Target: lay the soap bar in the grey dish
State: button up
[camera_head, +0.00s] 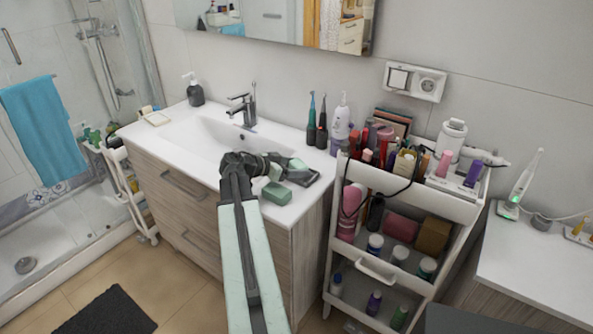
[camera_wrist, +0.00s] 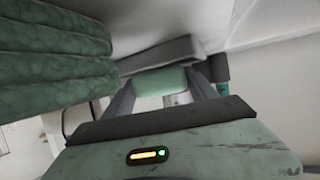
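The soap bar (camera_wrist: 160,81), pale green and rounded, sits between the two fingertips of my gripper (camera_wrist: 161,88) in the wrist view, with a finger against each end. In the head view the soap bar (camera_head: 297,164) shows just beyond my gripper (camera_head: 285,168), over the grey dish (camera_head: 304,178). The dish is dark and flat, near the counter's right front corner. In the wrist view the dish (camera_wrist: 160,53) is a grey slab behind the soap. Whether the soap touches the dish I cannot tell.
A darker green ridged block (camera_head: 277,193) stands by the counter's front edge, close beside my gripper; it fills the left of the wrist view (camera_wrist: 55,60). The basin (camera_head: 212,140) lies to the left. Dark toothbrushes (camera_head: 317,125) and a crowded cart (camera_head: 420,195) stand at the right.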

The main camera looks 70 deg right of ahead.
jog(key=o, duration=0.3)
jog(key=p+v, duration=0.4)
jog(key=v, duration=0.7)
jog(key=shift+w+a+r+p, duration=0.2)
jog(key=shift+a+p, duration=0.05)
jog(key=shift+p, duration=0.1)
jog(key=shift+w+a, duration=0.1)
jog(key=shift+a, duration=0.05)
